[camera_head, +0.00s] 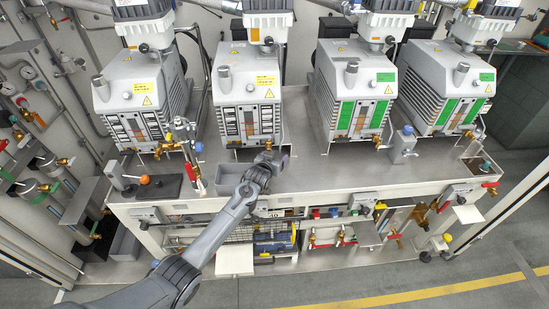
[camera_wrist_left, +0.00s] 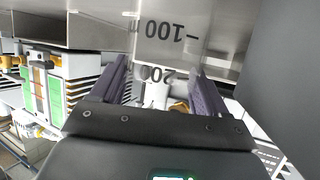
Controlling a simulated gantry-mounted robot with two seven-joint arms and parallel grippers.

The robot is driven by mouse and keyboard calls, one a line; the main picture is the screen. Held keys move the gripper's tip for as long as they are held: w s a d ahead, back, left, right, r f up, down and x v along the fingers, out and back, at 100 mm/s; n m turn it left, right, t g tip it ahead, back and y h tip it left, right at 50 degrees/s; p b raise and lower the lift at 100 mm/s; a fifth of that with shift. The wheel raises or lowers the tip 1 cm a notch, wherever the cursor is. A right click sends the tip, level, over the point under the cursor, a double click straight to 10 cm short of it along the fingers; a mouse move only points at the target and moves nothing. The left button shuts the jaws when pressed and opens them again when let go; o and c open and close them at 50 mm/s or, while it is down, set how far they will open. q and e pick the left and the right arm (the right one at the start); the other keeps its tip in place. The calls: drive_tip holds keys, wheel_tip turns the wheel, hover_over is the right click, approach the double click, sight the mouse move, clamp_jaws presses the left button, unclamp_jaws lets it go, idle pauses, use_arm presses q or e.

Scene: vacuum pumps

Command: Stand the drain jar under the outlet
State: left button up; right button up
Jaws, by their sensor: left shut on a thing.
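My left gripper (camera_head: 272,158) is at the front of the second pump from the left (camera_head: 246,95), just above the bench top. In the left wrist view its two dark fingers (camera_wrist_left: 160,88) are shut on the drain jar (camera_wrist_left: 168,40), which is clear with black 100 and 200 marks that appear upside down. In the head view the jar is hidden or too small to make out at my wrist. A brass outlet (camera_head: 268,144) on that pump shows right by the gripper. I cannot tell whether the jar is under it or touches the bench. My right gripper is not in view.
Three more pumps stand in the row, including the green-striped third pump (camera_head: 350,95). The steel bench top (camera_head: 330,175) has free room to the right of my gripper. A grey tray (camera_head: 232,182) lies to its left. A red-handled valve stand (camera_head: 192,165) is further left.

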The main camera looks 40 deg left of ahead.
use_arm(q)
drive_tip(key=shift+f, duration=0.15)
drive_tip(key=o, duration=1.1)
drive_tip(key=shift+s+d+r, duration=0.15)
drive_tip(key=shift+s+r, duration=0.1)
drive_tip(key=shift+s, duration=0.15)
drive_tip(key=p+v, duration=0.4)
drive_tip(key=v, duration=0.6)
